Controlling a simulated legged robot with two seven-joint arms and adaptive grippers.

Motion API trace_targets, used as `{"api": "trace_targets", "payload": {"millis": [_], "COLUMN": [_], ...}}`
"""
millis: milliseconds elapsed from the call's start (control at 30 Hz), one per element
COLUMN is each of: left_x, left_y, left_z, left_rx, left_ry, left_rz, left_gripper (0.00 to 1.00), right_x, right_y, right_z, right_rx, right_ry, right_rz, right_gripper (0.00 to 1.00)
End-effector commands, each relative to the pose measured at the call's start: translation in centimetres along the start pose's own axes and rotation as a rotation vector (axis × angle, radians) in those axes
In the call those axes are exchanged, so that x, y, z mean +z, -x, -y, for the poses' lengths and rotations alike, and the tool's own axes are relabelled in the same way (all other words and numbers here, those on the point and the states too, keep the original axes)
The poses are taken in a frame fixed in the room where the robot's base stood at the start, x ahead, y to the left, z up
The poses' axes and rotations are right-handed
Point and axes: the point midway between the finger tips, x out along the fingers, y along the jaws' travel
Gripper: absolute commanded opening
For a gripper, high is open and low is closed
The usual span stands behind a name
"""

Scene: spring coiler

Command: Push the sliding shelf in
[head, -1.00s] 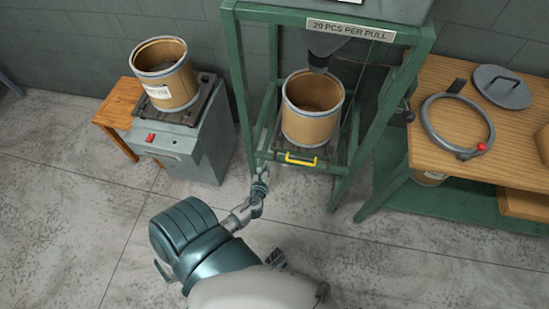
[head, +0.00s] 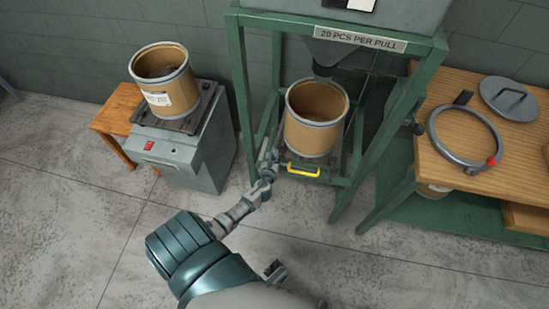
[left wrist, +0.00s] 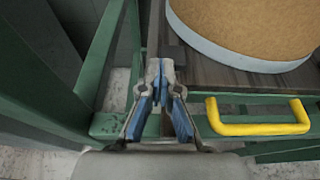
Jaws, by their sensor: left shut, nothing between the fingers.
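The sliding shelf (left wrist: 235,78) is a dark board inside the green frame, with a yellow handle (head: 303,172) on its front; the handle also shows in the left wrist view (left wrist: 258,118). A brown fibre drum (head: 315,120) stands upright on the shelf and hides most of it. My left gripper (head: 270,158) is at the shelf's front left corner, left of the handle. In the left wrist view its fingertips (left wrist: 160,66) are together and empty, over the shelf's left edge. I cannot tell whether they touch it. My right gripper does not show clearly.
Green posts (head: 243,95) stand close on the left of my gripper. A dark hopper (head: 325,55) hangs above the drum. A grey scale cabinet (head: 185,150) with another drum (head: 163,78) stands left. A wooden bench (head: 450,135) stands right. Floor in front is clear.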

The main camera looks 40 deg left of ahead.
Motion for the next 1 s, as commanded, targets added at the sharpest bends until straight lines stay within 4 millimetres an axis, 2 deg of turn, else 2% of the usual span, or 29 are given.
{"api": "trace_targets", "payload": {"millis": [167,367,500,633,1000], "left_x": [-0.2,0.8,1.2,1.2,1.4], "left_y": [-0.2,-4.0,-5.5,-5.6,-5.7], "left_z": [0.2,0.0,-0.2,-0.3,-0.6], "left_rx": [0.004,0.002,0.002,0.003,0.008], "left_ry": [-0.005,-0.004,0.0,0.002,-0.003], "left_rz": [-0.005,-0.005,-0.008,-0.008,-0.005], "left_gripper": [0.0,0.0,0.0,0.0,0.0], "right_x": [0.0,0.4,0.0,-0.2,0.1], "right_y": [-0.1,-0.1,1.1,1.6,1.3], "right_z": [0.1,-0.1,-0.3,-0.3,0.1], "right_rx": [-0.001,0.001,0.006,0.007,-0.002], "right_ry": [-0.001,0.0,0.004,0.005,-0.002], "right_rz": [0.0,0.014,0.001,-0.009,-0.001], "right_gripper": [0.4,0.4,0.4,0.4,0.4]}}
